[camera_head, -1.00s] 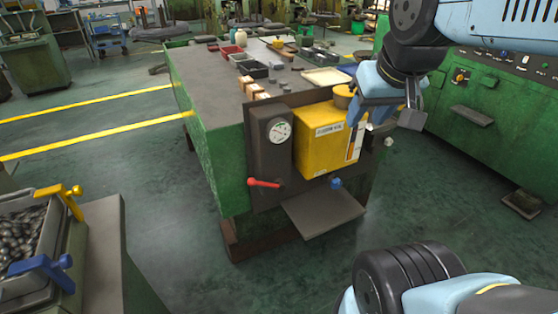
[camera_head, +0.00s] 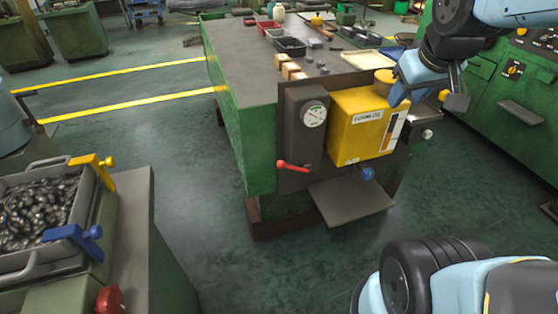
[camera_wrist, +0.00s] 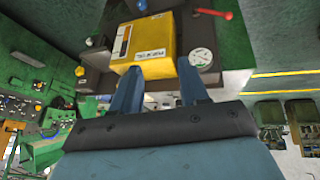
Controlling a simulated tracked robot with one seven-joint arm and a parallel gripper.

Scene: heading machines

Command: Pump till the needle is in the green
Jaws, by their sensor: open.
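The pump unit is a yellow box (camera_head: 358,125) on the end of a green bench. A round white gauge (camera_head: 314,115) sits on the dark panel to its left; its needle and any green band are too small to read. A red-handled lever (camera_head: 293,167) sticks out low on that panel, pointing left. My gripper (camera_head: 430,97) is open and empty, above and to the right of the yellow box. In the wrist view my gripper (camera_wrist: 158,80) has its fingers apart, with the yellow box (camera_wrist: 145,42), gauge (camera_wrist: 201,58) and red lever (camera_wrist: 222,14) beyond them, upside down.
A blue knob (camera_head: 367,173) sits under the box, above a grey shelf plate (camera_head: 345,205). Trays and blocks lie on the bench top (camera_head: 245,75). A bin of metal parts (camera_head: 45,215) stands at left. Green floor (camera_head: 230,270) is clear in front.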

